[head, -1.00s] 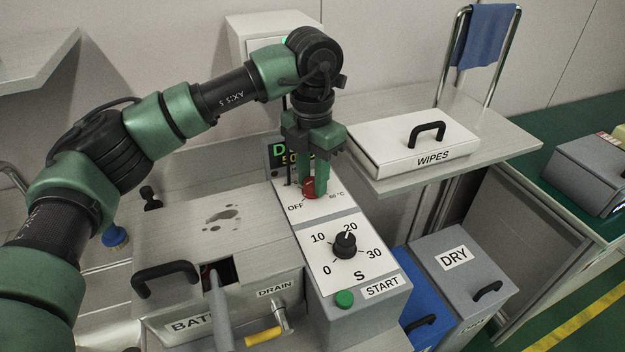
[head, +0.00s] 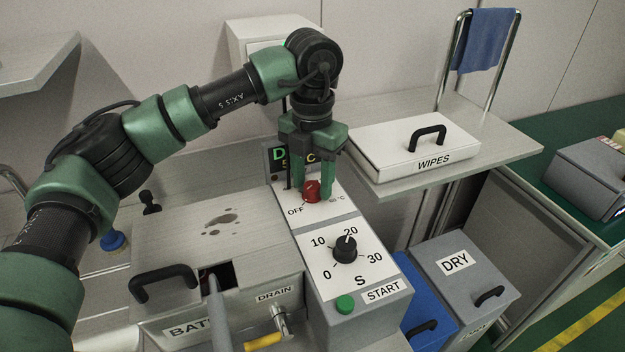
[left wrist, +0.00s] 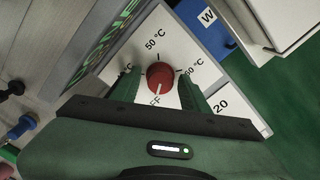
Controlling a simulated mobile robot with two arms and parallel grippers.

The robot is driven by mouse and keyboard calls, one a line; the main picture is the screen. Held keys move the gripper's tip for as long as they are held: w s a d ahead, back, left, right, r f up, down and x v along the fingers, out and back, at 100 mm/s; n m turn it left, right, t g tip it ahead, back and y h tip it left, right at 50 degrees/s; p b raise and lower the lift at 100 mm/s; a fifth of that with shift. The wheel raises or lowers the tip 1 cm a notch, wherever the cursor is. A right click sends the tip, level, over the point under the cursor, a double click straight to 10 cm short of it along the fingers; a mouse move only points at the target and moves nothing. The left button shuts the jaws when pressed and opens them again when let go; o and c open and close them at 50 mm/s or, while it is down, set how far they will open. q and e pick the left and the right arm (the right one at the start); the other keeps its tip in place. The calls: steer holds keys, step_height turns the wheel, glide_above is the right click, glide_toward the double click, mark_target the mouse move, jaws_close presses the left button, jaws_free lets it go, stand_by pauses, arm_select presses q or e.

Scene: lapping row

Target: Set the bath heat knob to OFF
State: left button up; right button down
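The bath heat knob is a red round knob (head: 312,190) on the white dial plate at the back of the control box. It also shows in the left wrist view (left wrist: 160,75), where its white mark points down toward the partly hidden OFF label (left wrist: 155,101). My left gripper (head: 312,178) points down over the knob. Its two green fingers stand on either side of the knob, with visible gaps in the left wrist view (left wrist: 160,92), so it is open. My right gripper is not in view.
A black timer knob (head: 345,249) and green START button (head: 345,303) sit in front on the same box. A display (head: 278,157) stands close behind the gripper. The lidded bath (head: 215,235) is at left, and the WIPES box (head: 400,150) on a shelf at right.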

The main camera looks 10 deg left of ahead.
mark_target(312, 185)
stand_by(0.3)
arm_select(q)
step_height(312, 185, up, 8)
steer(key=p, duration=0.5)
steer(key=shift+f, duration=0.1)
